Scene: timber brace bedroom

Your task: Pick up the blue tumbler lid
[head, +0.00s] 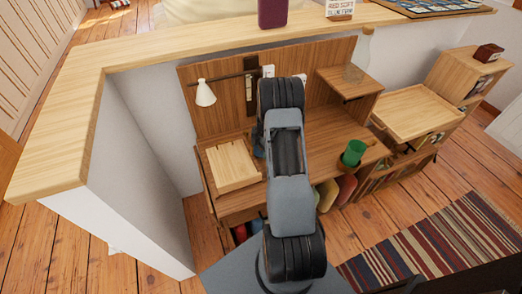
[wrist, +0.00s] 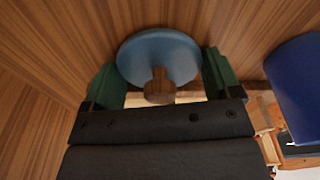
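The blue tumbler lid, a round blue disc (wrist: 158,52) with a brown wooden knob (wrist: 159,86), shows at the top middle of the wrist view, against a wood-grain surface. My gripper (wrist: 163,68) has its two green fingers spread wide, one on each side of the lid. The fingers are close to the lid's edges, and I cannot tell whether they touch it. The knob sits between the fingers, clear of both.
A dark blue object (wrist: 298,85) is at the right of the wrist view. A striped rug (head: 430,245) lies on the floor.

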